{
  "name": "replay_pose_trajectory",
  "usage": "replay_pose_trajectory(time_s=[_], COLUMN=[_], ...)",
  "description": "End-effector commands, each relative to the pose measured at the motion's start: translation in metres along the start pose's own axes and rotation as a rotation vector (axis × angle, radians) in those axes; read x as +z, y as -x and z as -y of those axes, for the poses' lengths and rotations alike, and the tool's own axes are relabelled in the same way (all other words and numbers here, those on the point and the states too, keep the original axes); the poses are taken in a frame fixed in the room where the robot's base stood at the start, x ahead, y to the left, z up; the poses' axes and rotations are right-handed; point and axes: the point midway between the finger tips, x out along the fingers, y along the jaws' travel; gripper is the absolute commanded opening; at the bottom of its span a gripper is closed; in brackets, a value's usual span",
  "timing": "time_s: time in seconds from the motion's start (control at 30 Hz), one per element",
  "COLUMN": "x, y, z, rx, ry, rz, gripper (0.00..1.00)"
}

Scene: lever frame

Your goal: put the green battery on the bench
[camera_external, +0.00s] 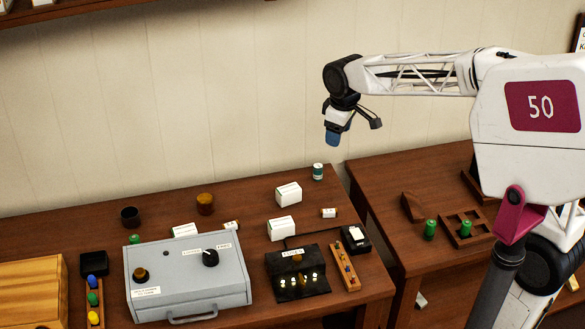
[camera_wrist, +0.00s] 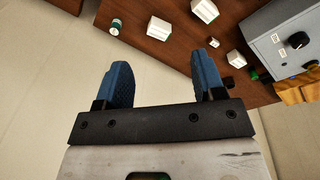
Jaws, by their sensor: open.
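A green-teal cylinder with a white band (camera_external: 318,172), like a battery, stands upright near the back right corner of the brown bench (camera_external: 255,204). It also shows at the upper left of the wrist view (camera_wrist: 115,27). Two plain green cylinders are on the right-hand table, one standing loose (camera_external: 430,229) and one in a wooden tray (camera_external: 466,226). I cannot tell which of these is the green battery. My gripper (camera_external: 333,136) is raised above the bench's back right corner. In the wrist view its blue fingers (camera_wrist: 162,66) are apart with nothing between them.
A grey control box (camera_external: 188,278) and black panel (camera_external: 298,272) occupy the bench front. White boxes (camera_external: 289,193) and a small white cylinder (camera_external: 329,213) stand nearby. The wooden tray (camera_external: 448,216) is on the right table (camera_external: 370,172), beyond a narrow gap.

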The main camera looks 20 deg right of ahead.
Motion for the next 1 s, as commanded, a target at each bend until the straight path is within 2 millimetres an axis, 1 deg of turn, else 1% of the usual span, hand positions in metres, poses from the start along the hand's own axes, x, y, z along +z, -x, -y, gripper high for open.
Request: replay_pose_trajectory(time_s=[0.03, 0.1, 0.27, 0.47, 0.6, 0.77, 1.0], x=[-0.016, -0.036, -0.082, -0.138, -0.176, -0.218, -0.278], y=[-0.005, -0.010, -0.022, -0.042, -0.057, -0.076, -0.109], z=[0.004, 0.009, 0.023, 0.047, 0.067, 0.094, 0.141], rx=[-0.004, -0.009, -0.019, -0.032, -0.041, -0.051, -0.065], ry=[0.031, 0.072, 0.166, 0.284, 0.367, 0.461, 0.603], rz=[0.004, 0.007, 0.013, 0.022, 0.028, 0.034, 0.042], gripper=[0.63, 0.63, 0.63, 0.63, 0.63, 0.63, 0.63])
